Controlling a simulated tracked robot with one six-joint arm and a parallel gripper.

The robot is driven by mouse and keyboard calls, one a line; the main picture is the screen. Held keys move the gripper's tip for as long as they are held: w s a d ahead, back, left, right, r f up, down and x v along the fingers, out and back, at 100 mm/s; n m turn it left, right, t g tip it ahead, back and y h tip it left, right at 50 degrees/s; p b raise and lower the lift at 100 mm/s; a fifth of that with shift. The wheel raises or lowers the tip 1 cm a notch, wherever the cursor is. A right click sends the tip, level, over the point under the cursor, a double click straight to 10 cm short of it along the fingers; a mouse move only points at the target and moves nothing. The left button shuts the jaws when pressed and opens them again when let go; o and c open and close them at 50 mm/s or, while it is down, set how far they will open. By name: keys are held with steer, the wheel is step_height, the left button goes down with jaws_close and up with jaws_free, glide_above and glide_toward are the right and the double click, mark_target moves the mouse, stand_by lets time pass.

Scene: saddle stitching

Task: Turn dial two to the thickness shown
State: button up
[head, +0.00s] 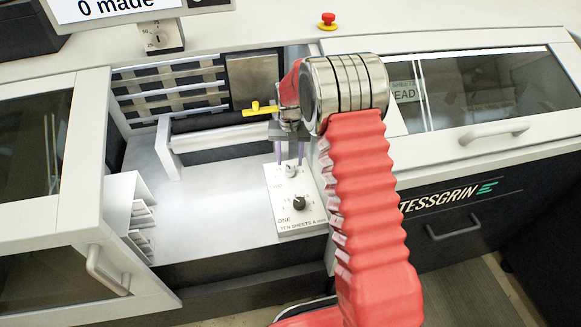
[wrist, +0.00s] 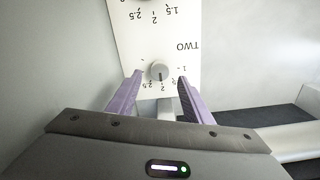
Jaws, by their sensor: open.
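Dial two (wrist: 160,70) is a small grey round knob on a white panel (wrist: 150,35); its label TWO reads upside down in the wrist view. A dark mark on the knob points down in that view, roughly at the 2 on its scale. In the head view, dial two (head: 290,171) sits above the black knob of dial one (head: 299,203). My gripper (head: 290,160) is above dial two, pointing down. Its purple fingers (wrist: 160,78) are open, one each side of the knob in the wrist view; contact cannot be told.
A yellow handle (head: 262,107) is left of my gripper. A grey roller (head: 222,137) and slatted rack (head: 172,88) lie behind. A small gauge (head: 162,38) stands under the screen (head: 115,8), which reads "0 made". The bay floor (head: 215,215) left of the panel is clear.

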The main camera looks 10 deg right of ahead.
mark_target(290, 169)
steer(key=shift+f, duration=2.4)
steer(key=shift+c, duration=0.5)
steer(key=c, duration=0.9)
steer(key=shift+d, duration=0.15)
steer(key=shift+c, duration=0.3)
